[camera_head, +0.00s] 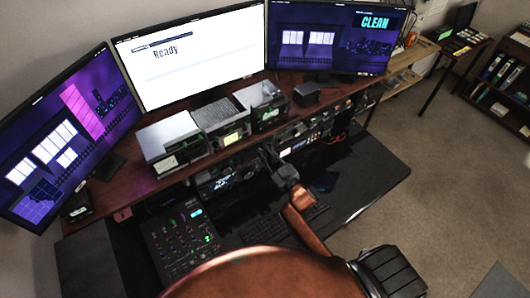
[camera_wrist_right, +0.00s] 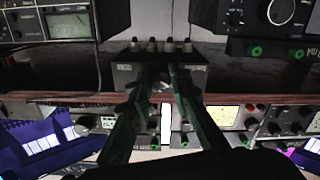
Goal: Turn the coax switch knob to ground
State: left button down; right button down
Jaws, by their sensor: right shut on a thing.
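The coax switch (camera_wrist_right: 124,70) is a small dark box under the shelf edge in the right wrist view, with several metal connectors along one side. My right gripper (camera_wrist_right: 162,78) has both fingers at the front of this box and is shut on its knob. The knob is hidden between the fingers, so its pointing direction and the ground mark cannot be read. In the head view my right gripper (camera_head: 271,157) reaches to the equipment row below the desk shelf, covering the switch. My left gripper is not in view.
Radio units (camera_head: 305,138) stand on either side of the gripper under the wooden shelf (camera_head: 230,150). Grey boxes (camera_head: 172,138) and three monitors (camera_head: 190,55) are above. A mixer (camera_head: 182,235) and a keyboard (camera_head: 305,222) lie in front.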

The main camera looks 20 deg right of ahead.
jog(key=n, duration=0.4)
jog(key=shift+n, duration=0.3)
dwell(0.3)
jog(key=c, duration=1.8)
grip_release()
jog(key=shift+o, duration=0.2)
jog(key=s+d, duration=0.1)
jog(key=s, duration=1.1)
jog(key=shift+d, duration=0.35)
